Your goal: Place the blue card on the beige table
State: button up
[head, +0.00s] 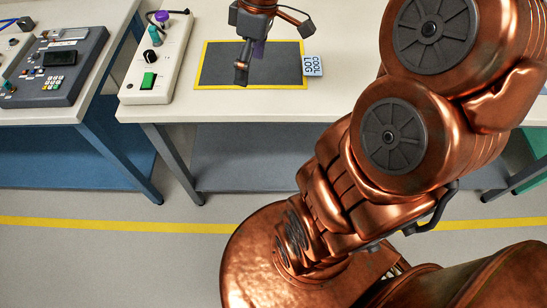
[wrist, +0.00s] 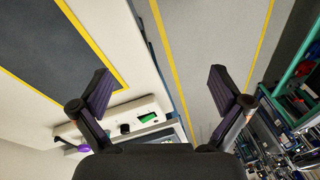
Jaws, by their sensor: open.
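The card is not visible in the wrist view.
The dark mat (head: 220,66) has a yellow border. A white control box with a green button (head: 149,80) stands left of it. Another off-white table (head: 30,117) at the left carries a dark instrument panel (head: 57,72). A floor gap separates the tables. My arm hides the table's right part.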

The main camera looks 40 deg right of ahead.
jog(key=s+a+f+m+g+h, duration=0.1)
jog(key=s+a+f+m, duration=0.2)
jog(key=s, duration=0.6)
jog(key=s+a+f+m+h, duration=0.1)
jog(key=s+a+f+m, duration=0.3)
jog(key=s, duration=0.5)
jog(key=shift+a+m+g+h, duration=0.3)
jog(key=shift+a+g, duration=0.05)
jog(key=shift+g, duration=0.05)
